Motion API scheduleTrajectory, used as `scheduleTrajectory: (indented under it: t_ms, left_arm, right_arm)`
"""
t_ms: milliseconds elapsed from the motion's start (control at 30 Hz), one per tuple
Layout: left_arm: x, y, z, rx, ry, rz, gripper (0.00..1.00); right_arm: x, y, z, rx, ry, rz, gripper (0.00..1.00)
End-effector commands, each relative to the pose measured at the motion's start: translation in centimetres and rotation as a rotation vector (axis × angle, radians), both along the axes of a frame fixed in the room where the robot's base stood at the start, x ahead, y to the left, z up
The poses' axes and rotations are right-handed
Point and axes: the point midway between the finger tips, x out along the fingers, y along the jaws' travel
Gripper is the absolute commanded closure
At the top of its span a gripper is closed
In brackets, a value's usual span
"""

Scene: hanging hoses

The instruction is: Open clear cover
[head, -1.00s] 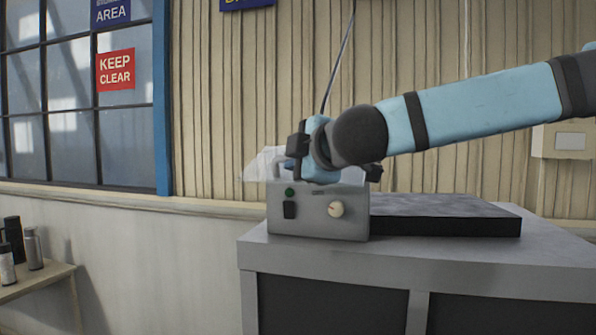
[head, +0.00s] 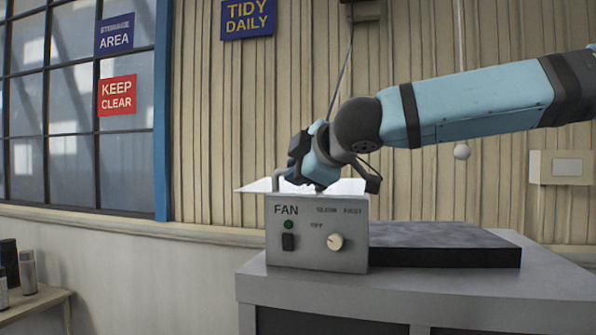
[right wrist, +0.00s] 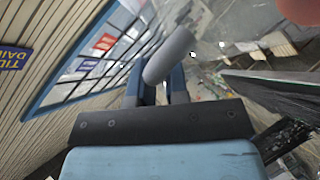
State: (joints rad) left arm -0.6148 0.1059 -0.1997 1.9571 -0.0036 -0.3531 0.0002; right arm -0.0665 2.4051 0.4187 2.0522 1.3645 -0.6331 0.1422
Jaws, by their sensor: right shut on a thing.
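The grey fan box (head: 300,255) stands on the bench with a green light, a black switch and a pale knob on its front. A pale see-through sheet, apparently the clear cover (head: 253,187), shows at the top of the box, partly hidden by my right gripper (head: 308,172). My right gripper is above the box. In the right wrist view its dark blue fingers (right wrist: 157,85) are shut on a grey rounded bar (right wrist: 172,55). I cannot tell how the bar joins the cover. My left gripper is not in view.
A dark flat slab (head: 445,250) lies on the grey bench (head: 530,277) to the right of the box. A low table (head: 38,299) with several bottles stands at far left. A thin cord (head: 342,80) hangs behind the box.

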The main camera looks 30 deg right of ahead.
Motion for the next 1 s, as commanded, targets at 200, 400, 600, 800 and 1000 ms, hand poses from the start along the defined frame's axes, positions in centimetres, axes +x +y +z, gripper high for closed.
scheduleTrajectory:
  t_ms: [200, 400, 600, 800, 1000]
  left_arm:
    - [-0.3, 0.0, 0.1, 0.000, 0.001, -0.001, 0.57]
    - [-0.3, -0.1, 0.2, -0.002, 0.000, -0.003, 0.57]
    - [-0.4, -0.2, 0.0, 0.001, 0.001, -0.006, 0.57]
    - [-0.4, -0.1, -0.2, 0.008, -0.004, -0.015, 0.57]
    - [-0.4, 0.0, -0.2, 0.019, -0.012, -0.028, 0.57]
  right_arm:
    - [0.0, -0.1, -0.1, -0.003, 0.002, -0.001, 0.60]
    - [0.0, 0.0, -0.1, -0.002, 0.001, -0.001, 0.60]
    - [-1.5, 0.0, 0.6, 0.000, -0.002, 0.000, 0.60]
    - [-5.3, -0.2, 2.3, 0.000, -0.005, 0.001, 0.60]
    - [-9.3, -0.3, 4.0, 0.001, -0.003, -0.001, 0.60]
